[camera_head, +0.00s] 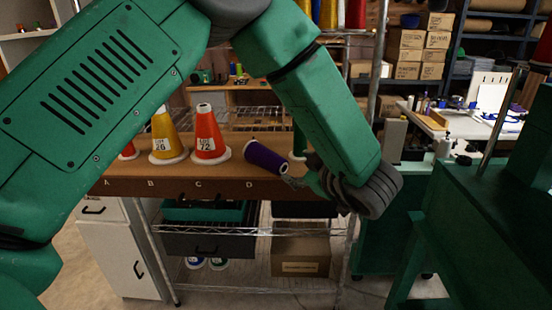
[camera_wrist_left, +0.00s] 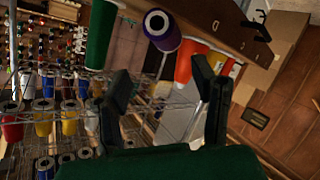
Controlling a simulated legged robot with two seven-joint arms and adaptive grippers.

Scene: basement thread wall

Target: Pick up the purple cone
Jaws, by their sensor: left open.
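The purple cone (camera_head: 262,155) lies tilted on its side on the wooden shelf top (camera_head: 130,186), above the letter D. Its round hollow end faces my left gripper (camera_head: 300,178). The fingers are close to that end, partly hidden behind my wrist. In the wrist view the purple cone (camera_wrist_left: 164,32) is beyond the fingertips, above the gap of my left gripper (camera_wrist_left: 160,82). The fingers are spread, with nothing between them. I cannot tell whether a finger touches the cone. My right gripper is not in view.
An orange cone (camera_head: 208,136) and a yellow cone (camera_head: 166,136) stand left of the purple one. A green cone (camera_head: 300,142) stands right of it, mostly hidden by my arm; it shows in the wrist view (camera_wrist_left: 101,34). A dark green structure (camera_head: 480,185) stands at the right.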

